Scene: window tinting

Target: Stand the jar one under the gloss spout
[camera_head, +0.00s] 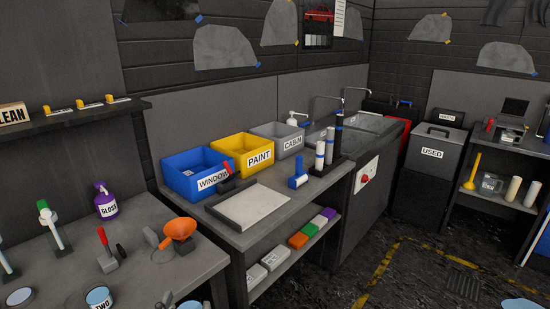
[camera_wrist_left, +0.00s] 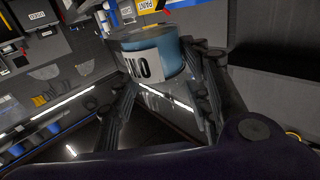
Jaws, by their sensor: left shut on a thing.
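The purple pump bottle labelled GLOSS (camera_head: 107,206) stands upright on the left bench in the head view. Its pale spout (camera_head: 102,187) is on top, and no jar shows under it. In the left wrist view my left gripper (camera_wrist_left: 162,60) is shut on a blue jar (camera_wrist_left: 172,58) with a pale label. The label appears upside down and partly hidden, and the visible letters fit ONE. In the head view, a jar rim (camera_head: 188,304) shows at the bottom edge beside dark finger-like parts, largely cut off. My right gripper is not in view.
A jar labelled TWO (camera_head: 98,298) and another jar (camera_head: 20,297) stand near the bench front. Bare bench lies around the GLOSS bottle's front.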

